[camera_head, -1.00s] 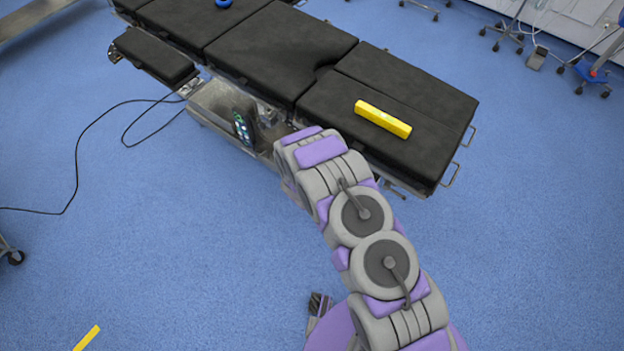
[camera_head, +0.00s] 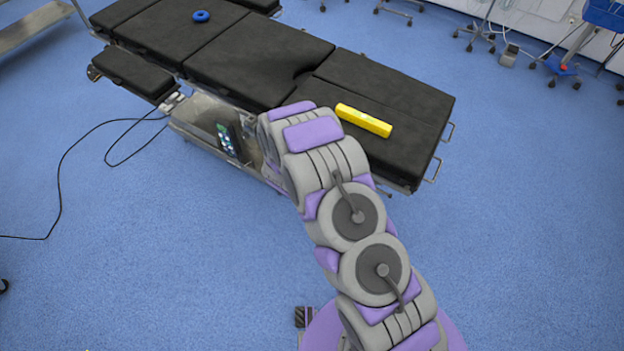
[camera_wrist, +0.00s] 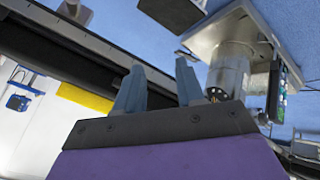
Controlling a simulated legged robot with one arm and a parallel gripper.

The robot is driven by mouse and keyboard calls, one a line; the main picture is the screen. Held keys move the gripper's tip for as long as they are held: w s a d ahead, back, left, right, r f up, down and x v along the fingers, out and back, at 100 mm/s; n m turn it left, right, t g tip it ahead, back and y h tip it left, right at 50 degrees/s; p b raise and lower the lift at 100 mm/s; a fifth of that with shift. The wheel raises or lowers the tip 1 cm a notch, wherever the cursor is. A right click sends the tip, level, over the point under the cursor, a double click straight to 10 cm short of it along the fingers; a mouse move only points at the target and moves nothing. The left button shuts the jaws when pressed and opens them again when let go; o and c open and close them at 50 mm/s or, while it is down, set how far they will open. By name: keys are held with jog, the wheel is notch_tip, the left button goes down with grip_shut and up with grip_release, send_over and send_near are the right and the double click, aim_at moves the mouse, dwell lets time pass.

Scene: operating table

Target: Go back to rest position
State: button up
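My gripper (camera_wrist: 159,66) shows in the wrist view with its two grey-blue fingers spread apart and nothing between them. In the head view my arm reaches up to the near long side of the operating table (camera_head: 262,50), and its own links hide the gripper. A yellow block (camera_head: 363,120) lies on the black padding at the table's right end, apart from my arm. A yellow shape, probably the same block, shows left of the fingers in the wrist view (camera_wrist: 85,97). The wrist view is strongly tilted, with a metal column (camera_wrist: 228,75) right of the fingers.
A blue ring (camera_head: 201,16) lies on the table's far part. A control pendant (camera_head: 227,140) hangs at the near side, and a black cable (camera_head: 62,180) runs over the floor. Wheeled stands (camera_head: 555,70) are at the back right. The near blue floor is mostly clear.

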dwell(0.3)
jog(key=a+r+y, duration=0.4)
jog(key=a+r, duration=0.2)
jog(key=r, duration=0.5)
jog(key=s+r+g+y, duration=0.3)
jog(key=s+r, duration=0.4)
jog(key=r, duration=0.6)
jog(key=s+d+r+g+h, duration=0.1)
jog(key=s+d+r, duration=0.4)
jog(key=s, duration=0.6)
jog(key=s+d+r+m+g+h, duration=0.1)
jog(key=s+d+r, duration=0.3)
jog(key=s, duration=0.7)
jog(key=s+d+r+m+g+h, duration=0.1)
jog(key=s+d+r+g, duration=0.2)
jog(key=s, duration=0.8)
jog(key=d+r, duration=0.2)
jog(key=d, duration=0.2)
jog(key=shift+d+r, duration=0.15)
jog(key=shift+r, duration=0.15)
jog(key=shift+s, duration=0.1)
